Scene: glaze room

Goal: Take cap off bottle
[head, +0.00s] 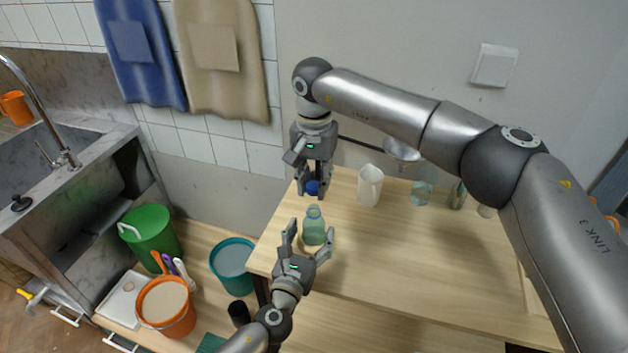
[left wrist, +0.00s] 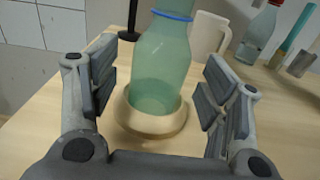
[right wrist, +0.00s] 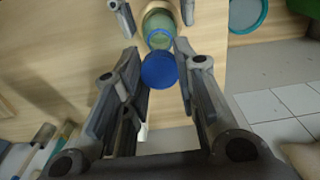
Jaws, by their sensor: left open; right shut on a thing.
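The green translucent bottle (head: 314,229) stands upright in a round wooden holder (left wrist: 128,121) on the table. Its neck shows no cap, and the open mouth shows in the right wrist view. The blue cap (head: 312,188) is between the fingers of my right gripper (right wrist: 161,68), above and apart from the bottle. My right gripper is shut on it. My left gripper (head: 310,240) is open, with one finger on each side of the bottle. In the left wrist view, gaps show between the fingers and the bottle (left wrist: 160,70).

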